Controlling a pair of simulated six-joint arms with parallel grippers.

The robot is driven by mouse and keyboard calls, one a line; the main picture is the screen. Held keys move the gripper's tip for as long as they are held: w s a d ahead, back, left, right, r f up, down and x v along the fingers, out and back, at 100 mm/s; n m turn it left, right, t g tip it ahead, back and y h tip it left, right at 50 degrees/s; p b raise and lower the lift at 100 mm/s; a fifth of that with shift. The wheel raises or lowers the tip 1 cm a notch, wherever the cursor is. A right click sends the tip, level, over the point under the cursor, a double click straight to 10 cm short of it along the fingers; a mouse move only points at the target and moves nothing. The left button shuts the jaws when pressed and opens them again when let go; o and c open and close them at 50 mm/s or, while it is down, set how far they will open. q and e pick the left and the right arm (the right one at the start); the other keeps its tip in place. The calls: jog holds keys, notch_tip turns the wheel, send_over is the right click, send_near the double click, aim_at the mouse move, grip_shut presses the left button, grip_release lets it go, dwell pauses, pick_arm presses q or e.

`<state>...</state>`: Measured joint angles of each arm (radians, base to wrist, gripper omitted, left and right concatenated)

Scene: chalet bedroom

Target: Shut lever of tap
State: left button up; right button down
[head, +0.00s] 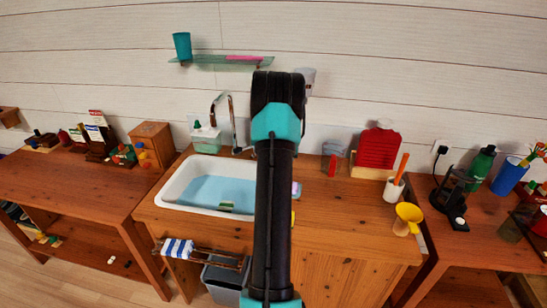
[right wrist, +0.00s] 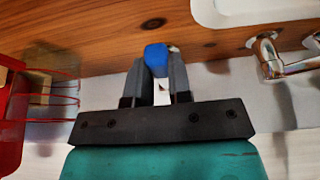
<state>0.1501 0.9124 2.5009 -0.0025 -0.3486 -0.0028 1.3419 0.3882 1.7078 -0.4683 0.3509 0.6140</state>
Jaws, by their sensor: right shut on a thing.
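In the right wrist view, chrome tap parts (right wrist: 270,57) show at the right, clear of my fingers. My right gripper (right wrist: 157,64) is shut on a small blue-topped thing (right wrist: 156,54) with a white part below it. I cannot tell whether this is the tap's lever. In the head view my right arm hides its own gripper and the counter behind it. My left gripper is not in view.
A soap bottle (head: 206,138) stands left of the tap. A red rack (head: 376,148) stands to the right on the wooden counter (head: 340,225). A white holder (head: 393,190) and a yellow funnel (head: 408,213) are further right. A glass shelf (head: 205,59) hangs above.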

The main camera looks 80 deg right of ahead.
jog(key=shift+f, duration=0.1)
dwell(0.3)
jog(key=c, duration=1)
grip_release()
jog(key=shift+w, duration=0.1)
jog(key=shift+c, duration=0.2)
jog(key=v, duration=1.7)
jog(key=shift+r, duration=0.3)
